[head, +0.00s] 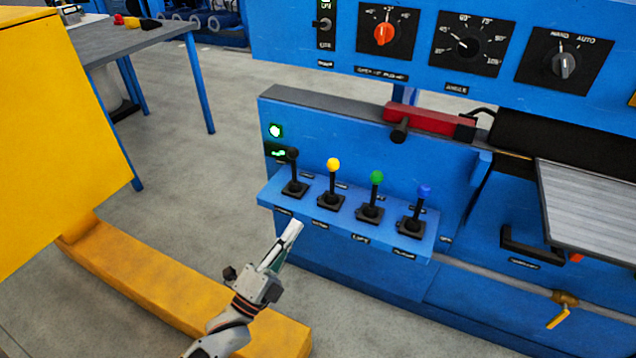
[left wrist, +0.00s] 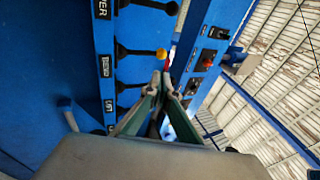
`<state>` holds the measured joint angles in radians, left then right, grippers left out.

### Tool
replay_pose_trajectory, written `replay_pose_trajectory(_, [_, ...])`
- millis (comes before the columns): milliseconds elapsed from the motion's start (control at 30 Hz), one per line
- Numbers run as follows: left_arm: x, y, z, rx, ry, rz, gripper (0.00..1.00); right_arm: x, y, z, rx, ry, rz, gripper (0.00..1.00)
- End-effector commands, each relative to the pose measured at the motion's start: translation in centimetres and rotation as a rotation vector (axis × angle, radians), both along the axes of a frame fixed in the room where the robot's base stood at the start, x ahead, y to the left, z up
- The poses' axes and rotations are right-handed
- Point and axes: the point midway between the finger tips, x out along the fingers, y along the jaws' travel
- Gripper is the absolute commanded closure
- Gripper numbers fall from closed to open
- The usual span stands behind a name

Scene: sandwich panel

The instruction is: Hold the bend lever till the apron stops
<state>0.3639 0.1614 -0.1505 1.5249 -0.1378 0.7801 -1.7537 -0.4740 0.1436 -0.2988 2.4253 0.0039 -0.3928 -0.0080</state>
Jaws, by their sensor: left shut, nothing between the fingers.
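Four-knob lever row: a black-knobbed lever (head: 294,172), a yellow-knobbed lever (head: 333,182), a green-knobbed lever (head: 373,194) and a blue-knobbed lever (head: 418,208) stand upright on a blue shelf (head: 262,197). Their labels are too small to read surely in the head view, so I cannot tell which is the bend lever. My left gripper (head: 293,229) is shut and empty, its tips by the shelf's front edge in the picture. In the left wrist view its tips (left wrist: 161,76) appear near the yellow knob (left wrist: 161,52), with no clear contact. The apron cannot be surely identified. My right gripper is out of view.
A control panel with an orange dial (head: 383,34) and other dials hangs above. A grey ribbed plate (head: 590,205) lies at right. A yellow block (head: 55,140) and yellow beam (head: 150,285) are at left. A grey table (head: 125,38) stands behind. Grey floor (head: 200,185) lies open between.

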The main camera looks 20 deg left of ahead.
Motion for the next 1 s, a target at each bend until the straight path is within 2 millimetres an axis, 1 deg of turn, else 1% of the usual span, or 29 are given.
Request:
replay_pose_trajectory(33, [0.1,0.0,-0.2,0.007,-0.004,0.004,1.00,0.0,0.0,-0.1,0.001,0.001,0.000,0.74])
replay_pose_trajectory(200, [0.2,0.1,0.2,0.012,-0.014,0.007,1.00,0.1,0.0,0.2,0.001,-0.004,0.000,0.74])
replay_pose_trajectory(400, [0.3,0.1,0.3,0.011,-0.012,0.007,1.00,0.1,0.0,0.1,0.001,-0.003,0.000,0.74])
replay_pose_trajectory(533, [1.1,-0.1,0.7,0.011,-0.014,0.006,1.00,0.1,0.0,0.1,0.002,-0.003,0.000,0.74])
replay_pose_trajectory(667, [2.8,-0.4,1.5,0.010,-0.015,0.006,1.00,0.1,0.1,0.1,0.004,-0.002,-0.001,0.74])
replay_pose_trajectory(1000, [8.7,-1.6,4.1,0.010,-0.012,0.005,1.00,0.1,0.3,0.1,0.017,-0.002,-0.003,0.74])
